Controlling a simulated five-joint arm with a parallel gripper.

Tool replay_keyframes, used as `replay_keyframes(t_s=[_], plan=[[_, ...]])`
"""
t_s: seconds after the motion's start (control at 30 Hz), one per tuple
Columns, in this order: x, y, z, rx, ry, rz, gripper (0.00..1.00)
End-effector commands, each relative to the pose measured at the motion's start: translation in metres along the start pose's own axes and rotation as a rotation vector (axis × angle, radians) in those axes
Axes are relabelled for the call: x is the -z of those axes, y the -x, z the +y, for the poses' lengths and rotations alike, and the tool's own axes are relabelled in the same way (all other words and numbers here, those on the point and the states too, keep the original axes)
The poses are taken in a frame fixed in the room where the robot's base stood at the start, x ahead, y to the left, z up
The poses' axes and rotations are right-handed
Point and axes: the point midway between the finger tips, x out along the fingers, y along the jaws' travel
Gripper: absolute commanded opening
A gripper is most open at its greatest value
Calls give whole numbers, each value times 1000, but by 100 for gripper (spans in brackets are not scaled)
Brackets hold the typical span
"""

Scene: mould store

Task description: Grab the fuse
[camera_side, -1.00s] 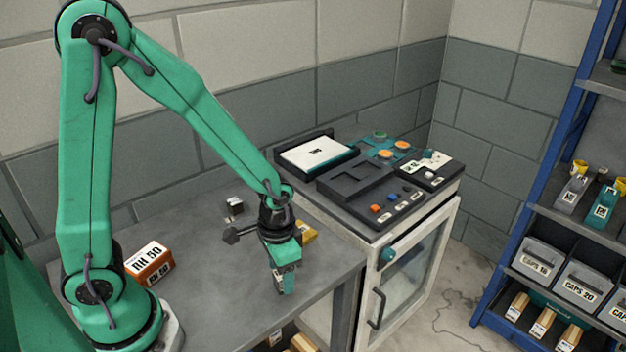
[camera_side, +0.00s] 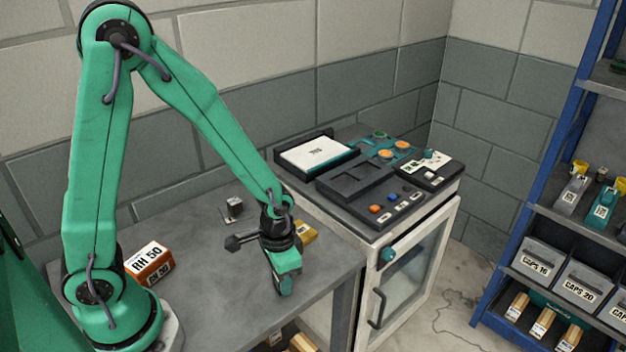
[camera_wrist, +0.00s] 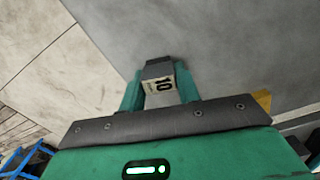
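A small block with a pale label reading "10" and a grey end, which looks like the fuse (camera_wrist: 158,84), sits between my two green fingers in the wrist view. My gripper (camera_wrist: 160,88) appears shut on it, with no clear gap at either side. In the side view my gripper (camera_side: 284,286) points down over the front right part of the grey bench (camera_side: 215,290). The fuse is hard to make out there, and I cannot tell whether it touches the bench.
An orange and white box marked "RH 50" (camera_side: 150,262) stands left on the bench. A small metal piece (camera_side: 233,208) lies behind my gripper, and a yellow block (camera_side: 305,232) beside it. A cabinet with a control panel (camera_side: 375,185) stands right; a blue shelf (camera_side: 545,170) is far right.

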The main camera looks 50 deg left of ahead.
Motion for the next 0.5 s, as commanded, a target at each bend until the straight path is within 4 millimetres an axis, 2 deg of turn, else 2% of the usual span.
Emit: replay_keyframes(t_s=[0.03,0.1,0.5], plan=[[0,0,0,0,0,0,19],[0,0,0,0,0,0,10],[0,2,0,0,0,1,10]])
